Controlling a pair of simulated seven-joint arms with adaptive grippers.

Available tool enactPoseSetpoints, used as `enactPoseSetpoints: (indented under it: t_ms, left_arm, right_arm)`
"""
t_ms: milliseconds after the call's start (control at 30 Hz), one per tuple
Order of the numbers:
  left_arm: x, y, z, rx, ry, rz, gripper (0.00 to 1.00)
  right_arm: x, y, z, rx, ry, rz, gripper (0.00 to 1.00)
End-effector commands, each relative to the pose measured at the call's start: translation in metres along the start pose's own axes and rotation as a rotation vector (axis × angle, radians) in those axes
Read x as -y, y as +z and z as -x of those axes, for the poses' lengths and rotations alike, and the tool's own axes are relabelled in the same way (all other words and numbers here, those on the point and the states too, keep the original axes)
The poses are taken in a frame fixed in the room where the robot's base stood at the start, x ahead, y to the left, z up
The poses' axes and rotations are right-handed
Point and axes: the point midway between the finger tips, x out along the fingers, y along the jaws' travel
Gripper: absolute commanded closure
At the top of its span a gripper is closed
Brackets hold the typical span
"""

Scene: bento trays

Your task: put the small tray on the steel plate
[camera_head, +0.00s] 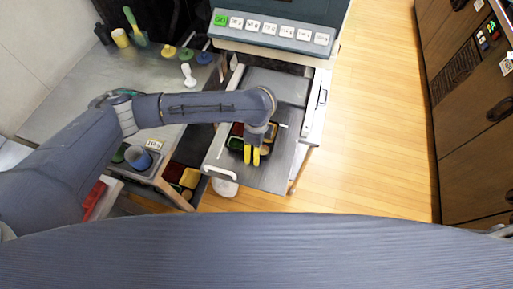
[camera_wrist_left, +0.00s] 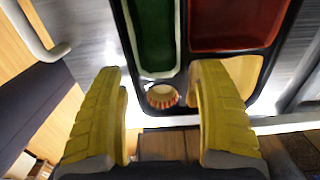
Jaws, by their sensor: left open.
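The small tray (camera_head: 235,146) is dark-rimmed with green, red and yellow compartments. It lies on the grey steel plate (camera_head: 270,177) of the pulled-out drawer, partly hidden by my left arm. In the left wrist view the tray (camera_wrist_left: 182,75) shows its green and red compartments, a yellow one and a small round one with a striped cup. My right gripper is not in view.
The drawer has a pale handle (camera_head: 219,172) in front and a machine with a GO button (camera_head: 220,20) behind. A counter (camera_head: 75,90) at left holds a blue cup (camera_head: 138,157) and a white figure-like item (camera_head: 188,75). Open wooden floor (camera_head: 370,130) lies right.

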Motion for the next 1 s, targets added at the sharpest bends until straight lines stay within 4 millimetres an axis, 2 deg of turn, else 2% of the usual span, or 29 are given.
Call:
enactPoseSetpoints:
  t_ms: [300,533,800,1000]
  left_arm:
    - [0.001,0.001,0.052,0.002,-0.005,-0.004,0.28]
    - [0.001,0.0,0.084,0.002,-0.003,-0.003,0.28]
    - [0.0,0.0,0.106,0.001,-0.002,-0.002,0.28]
    - [0.0,0.0,0.111,0.001,0.0,-0.001,0.28]
  right_arm:
    - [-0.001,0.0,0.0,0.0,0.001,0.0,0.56]
    - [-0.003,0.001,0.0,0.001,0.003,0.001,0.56]
    - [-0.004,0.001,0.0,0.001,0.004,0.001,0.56]
    - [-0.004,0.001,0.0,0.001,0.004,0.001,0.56]
